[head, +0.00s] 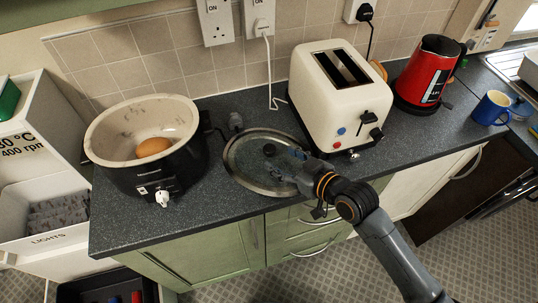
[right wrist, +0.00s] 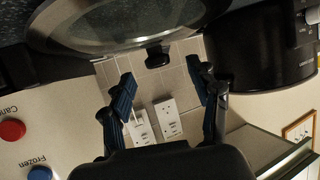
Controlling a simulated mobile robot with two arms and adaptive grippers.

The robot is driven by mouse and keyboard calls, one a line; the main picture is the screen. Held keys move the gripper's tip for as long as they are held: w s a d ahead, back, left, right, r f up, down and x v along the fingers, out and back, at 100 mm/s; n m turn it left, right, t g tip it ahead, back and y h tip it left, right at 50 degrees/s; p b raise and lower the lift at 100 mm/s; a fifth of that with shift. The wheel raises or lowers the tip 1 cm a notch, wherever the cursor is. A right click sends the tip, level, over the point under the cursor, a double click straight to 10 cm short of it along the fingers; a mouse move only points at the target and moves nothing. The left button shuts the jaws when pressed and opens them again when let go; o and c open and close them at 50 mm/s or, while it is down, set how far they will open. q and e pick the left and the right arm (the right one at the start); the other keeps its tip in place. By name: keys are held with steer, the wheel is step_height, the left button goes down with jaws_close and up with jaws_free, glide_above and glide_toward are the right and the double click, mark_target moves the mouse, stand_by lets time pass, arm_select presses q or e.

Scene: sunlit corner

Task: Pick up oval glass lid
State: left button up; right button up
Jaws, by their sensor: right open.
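The oval glass lid (head: 243,172) lies on the dark counter between the slow cooker and the toaster, with a metal rim and a dark knob (head: 269,150). My right gripper (head: 291,154) reaches over the lid's right side and hides part of it. In the right wrist view the lid (right wrist: 110,35) spans the top, and a small dark knob (right wrist: 158,56) shows beyond the two open, empty fingers (right wrist: 163,92). I cannot tell whether the fingers touch the lid. My left gripper is out of view.
The slow cooker (head: 160,180) with a brown oval item (head: 153,147) inside stands at left. The cream toaster (head: 325,100) is close on the right, beyond it the red kettle (head: 428,72) and a blue mug (head: 491,108).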

mark_target(273, 151)
steer(key=shift+w+a+f, duration=0.25)
steer(key=shift+w+a, duration=0.2)
steer(key=shift+w, duration=0.05)
steer(key=shift+w+a+p, duration=0.2)
steer(key=shift+w+p, duration=0.15)
steer(key=shift+w, duration=0.05)
steer(key=p+x, duration=0.1)
steer(key=x, duration=0.2)
steer(key=shift+w, duration=0.25)
steer(key=shift+w+a+f, duration=0.25)
steer(key=shift+w+a, duration=0.1)
steer(key=shift+w, duration=0.05)
steer(key=shift+c, duration=0.2)
jaws_close()
steer(key=shift+r, duration=0.1)
